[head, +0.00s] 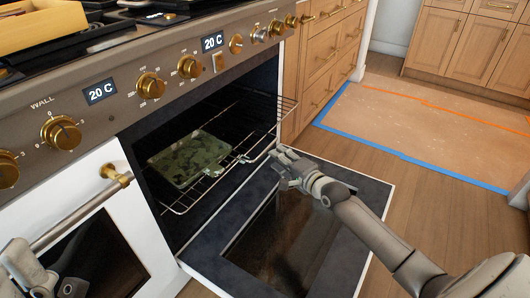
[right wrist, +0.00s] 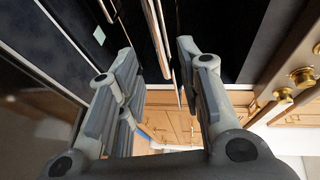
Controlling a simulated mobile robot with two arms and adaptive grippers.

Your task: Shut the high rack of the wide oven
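The wide oven (head: 205,80) has its door (head: 357,240) folded down, and the cavity is open. A wire rack (head: 240,158) sticks out of the cavity over the door's inner side. A mottled green flat thing (head: 188,158) lies on it. A grey part of my left gripper (head: 22,265) shows at the lower left.
A second, closed white oven door (head: 110,235) with a brass-ended handle is at the left. Brass knobs (head: 150,85) line the panel above. Wooden drawers (head: 325,65) stand right of the oven. Blue and orange tape marks the floor covering (head: 430,115) beyond.

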